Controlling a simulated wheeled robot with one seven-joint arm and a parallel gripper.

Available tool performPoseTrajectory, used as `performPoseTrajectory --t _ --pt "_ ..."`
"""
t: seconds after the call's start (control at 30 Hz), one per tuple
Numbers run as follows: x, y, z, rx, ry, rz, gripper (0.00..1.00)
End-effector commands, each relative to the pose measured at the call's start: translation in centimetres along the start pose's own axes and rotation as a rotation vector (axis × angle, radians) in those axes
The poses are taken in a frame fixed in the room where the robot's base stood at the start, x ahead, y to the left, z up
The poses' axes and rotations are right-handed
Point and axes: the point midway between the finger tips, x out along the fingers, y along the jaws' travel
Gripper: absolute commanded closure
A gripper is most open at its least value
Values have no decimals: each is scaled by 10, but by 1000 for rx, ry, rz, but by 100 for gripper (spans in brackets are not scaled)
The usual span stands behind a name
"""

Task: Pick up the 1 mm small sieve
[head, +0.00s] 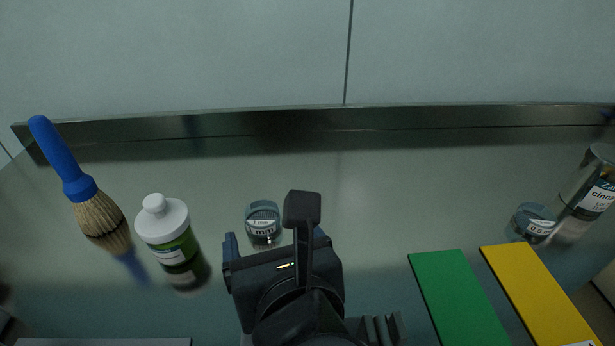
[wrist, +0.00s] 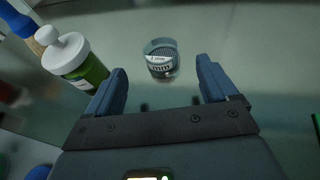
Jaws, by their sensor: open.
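The 1 mm small sieve (head: 263,219) is a small round grey cup with a white label. It stands on the shiny table, just beyond my gripper in the head view. In the wrist view the sieve (wrist: 161,58) lies ahead of the fingertips, roughly centred between them, and apart from both. My gripper (wrist: 160,78) is open and empty, with its two blue fingers spread. In the head view my gripper (head: 277,240) is partly hidden by my own wrist.
A white-capped green bottle (head: 168,238) and a blue-handled brush (head: 75,175) stand left. Right are a green board (head: 458,298), a yellow board (head: 540,295), another small sieve (head: 531,223) and a clear jar (head: 590,185). A raised metal edge (head: 300,121) runs along the back.

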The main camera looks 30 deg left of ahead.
Motion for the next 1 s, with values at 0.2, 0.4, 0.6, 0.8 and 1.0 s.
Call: performPoseTrajectory --t 0.2,0.4,0.6,0.8,1.0 --pt "17 0 -4 -1 -1 -1 14" --pt "36 -1 -4 -1 1 -1 14" --pt "66 -1 -4 -2 0 0 14" --pt "77 -1 -4 -1 0 -1 14" --pt "77 -1 -4 -1 -1 -1 16"
